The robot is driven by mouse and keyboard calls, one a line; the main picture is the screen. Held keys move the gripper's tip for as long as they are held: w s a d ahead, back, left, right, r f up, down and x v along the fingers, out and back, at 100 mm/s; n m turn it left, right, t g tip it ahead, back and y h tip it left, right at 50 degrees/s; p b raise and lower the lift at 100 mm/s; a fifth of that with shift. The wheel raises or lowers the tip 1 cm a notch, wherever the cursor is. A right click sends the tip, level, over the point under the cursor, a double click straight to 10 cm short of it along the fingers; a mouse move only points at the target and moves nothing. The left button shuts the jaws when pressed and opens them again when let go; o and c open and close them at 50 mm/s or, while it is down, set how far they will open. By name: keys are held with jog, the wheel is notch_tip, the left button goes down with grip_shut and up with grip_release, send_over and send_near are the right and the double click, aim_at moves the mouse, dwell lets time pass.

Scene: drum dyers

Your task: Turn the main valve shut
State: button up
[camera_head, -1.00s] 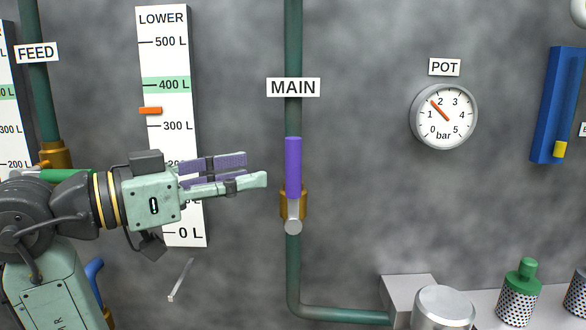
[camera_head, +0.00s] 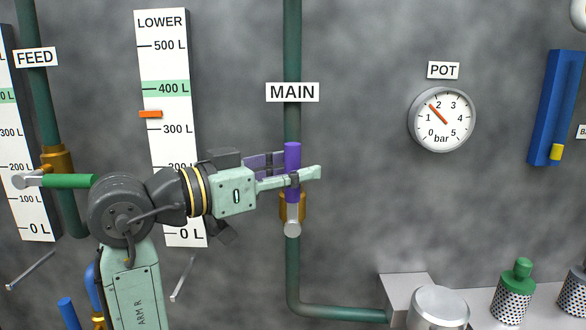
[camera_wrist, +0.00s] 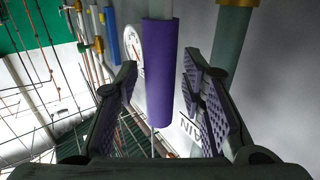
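The main valve has a purple handle (camera_head: 292,155) standing upright, in line with the green vertical pipe (camera_head: 292,265) under the MAIN label (camera_head: 292,92). Its brass body (camera_head: 301,207) and grey hub show just below. My gripper (camera_head: 296,169) comes from the left, level with the handle, one finger passing in front of it. In the wrist view, the purple handle (camera_wrist: 159,85) lies between the two padded fingers of my gripper (camera_wrist: 158,62), with gaps visible on both sides. The fingers are open. The near finger hides part of the handle in the head view.
A green-handled FEED valve (camera_head: 68,181) points sideways at the left. The LOWER level scale (camera_head: 160,70) stands behind my arm. A POT gauge (camera_head: 441,119) hangs at the right. A grey block and perforated cylinders (camera_head: 514,295) stand at lower right. The wall right of the handle is clear.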

grip_shut()
dwell(0.6)
